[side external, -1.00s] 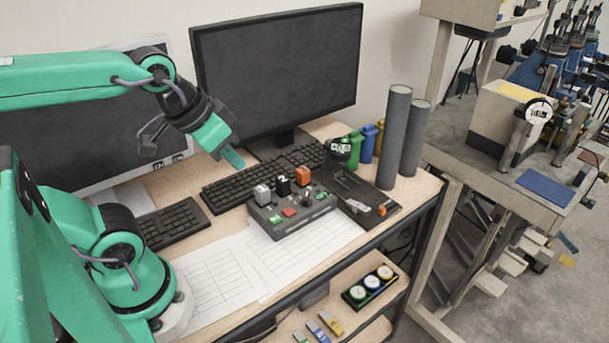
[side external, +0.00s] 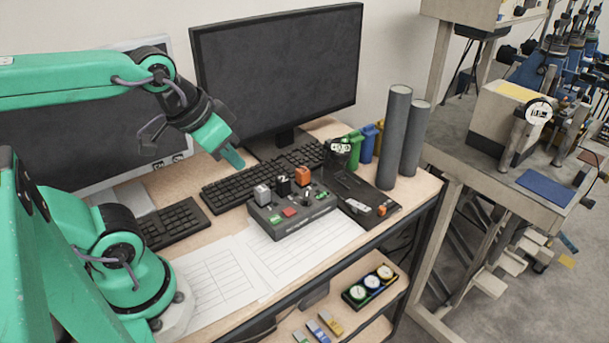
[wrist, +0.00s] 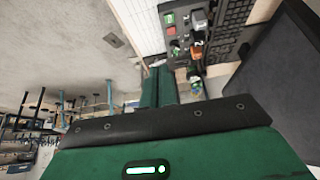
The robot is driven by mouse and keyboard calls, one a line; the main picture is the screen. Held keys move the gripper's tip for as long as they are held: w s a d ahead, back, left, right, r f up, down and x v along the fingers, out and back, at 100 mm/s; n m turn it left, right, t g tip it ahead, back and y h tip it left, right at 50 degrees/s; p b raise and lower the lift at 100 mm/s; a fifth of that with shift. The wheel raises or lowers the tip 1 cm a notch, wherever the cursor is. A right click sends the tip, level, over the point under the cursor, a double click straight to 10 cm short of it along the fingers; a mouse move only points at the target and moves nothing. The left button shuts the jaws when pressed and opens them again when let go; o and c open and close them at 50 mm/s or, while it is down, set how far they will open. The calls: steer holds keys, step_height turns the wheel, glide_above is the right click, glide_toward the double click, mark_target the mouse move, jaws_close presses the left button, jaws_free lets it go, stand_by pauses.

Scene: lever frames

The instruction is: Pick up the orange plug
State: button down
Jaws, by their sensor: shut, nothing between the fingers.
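The orange plug (side external: 302,175) stands upright at the back right of a grey control box (side external: 293,219) on the desk, beside a black plug and a grey plug. It also shows as a small orange patch in the wrist view (wrist: 195,52). My gripper (side external: 234,159) is shut and empty. It hangs above the keyboard, to the left of the orange plug and apart from it. In the wrist view the green fingers (wrist: 160,88) are together, below and left of the plug, with nothing between them.
A keyboard (side external: 226,190) lies behind and left of the box. A black tray (side external: 356,190) with a small orange-tipped item is to its right, near two tall grey cylinders (side external: 391,140). A monitor (side external: 280,75) stands behind. Paper sheets (side external: 215,283) lie in front.

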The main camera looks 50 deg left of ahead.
steer(key=c, duration=1)
jaws_free()
steer(key=shift+c, duration=0.2)
steer(key=g, duration=0.5)
glide_above(303, 169)
steer(key=f, duration=1.1)
steer(key=shift+s+d+f, duration=0.2)
steer(key=shift+d, duration=0.2)
steer(key=shift+w+a+f+g, duration=0.25)
steer(key=shift+f+g, duration=0.05)
steer(key=shift+f, duration=0.2)
steer(key=shift+s+a+f, duration=0.1)
steer(key=shift+a+f, duration=0.05)
steer(key=shift+f, duration=3.75)
steer(key=c, duration=1.1)
